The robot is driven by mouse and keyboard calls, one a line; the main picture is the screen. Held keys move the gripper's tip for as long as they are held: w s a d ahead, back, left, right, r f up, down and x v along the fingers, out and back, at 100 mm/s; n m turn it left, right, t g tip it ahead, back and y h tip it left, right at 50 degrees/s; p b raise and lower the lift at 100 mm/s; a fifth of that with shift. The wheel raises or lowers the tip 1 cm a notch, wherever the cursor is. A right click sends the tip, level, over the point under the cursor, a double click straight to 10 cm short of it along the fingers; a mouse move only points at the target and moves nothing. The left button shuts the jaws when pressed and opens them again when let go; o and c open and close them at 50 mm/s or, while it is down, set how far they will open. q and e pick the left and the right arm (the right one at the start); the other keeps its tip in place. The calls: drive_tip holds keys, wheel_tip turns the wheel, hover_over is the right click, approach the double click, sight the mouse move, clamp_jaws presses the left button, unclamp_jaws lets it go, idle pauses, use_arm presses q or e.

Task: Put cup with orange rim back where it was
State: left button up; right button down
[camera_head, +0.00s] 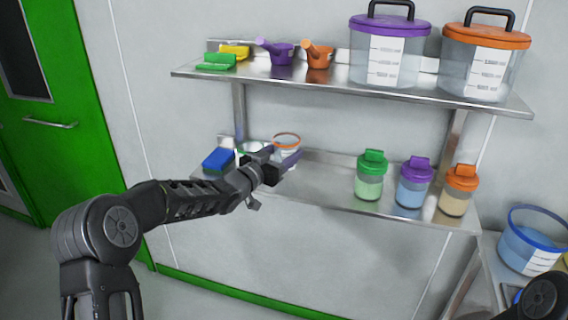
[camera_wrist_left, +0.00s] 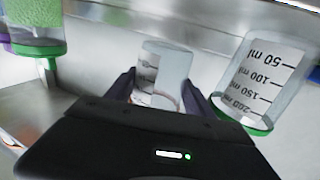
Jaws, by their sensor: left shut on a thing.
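The clear cup with the orange rim (camera_head: 286,143) is upright at the lower shelf (camera_head: 326,187), with my left gripper (camera_head: 284,160) in front of it. The gripper is shut on the cup. In the left wrist view, which is upside down, the cup (camera_wrist_left: 162,68) is between the two fingers (camera_wrist_left: 163,88), and its orange rim shows only slightly. I cannot tell whether its base touches the shelf. A graduated cup with a green rim (camera_wrist_left: 265,82) stands beside it; in the head view my gripper mostly hides that cup. My right gripper is out of view.
Green (camera_head: 370,176), purple (camera_head: 414,183) and orange (camera_head: 460,191) lidded jars stand on the lower shelf's right; a blue item (camera_head: 218,159) is at its left. The shelf between cup and green jar is clear. The upper shelf (camera_head: 310,75) holds scoops and large buckets.

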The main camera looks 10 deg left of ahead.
use_arm(q)
wheel_tip(320, 180, down, 3)
drive_tip(key=shift+f, duration=0.2)
drive_tip(key=shift+f, duration=0.15)
drive_tip(key=shift+f, duration=0.1)
drive_tip(key=o, duration=1.3)
drive_tip(key=shift+o, duration=0.2)
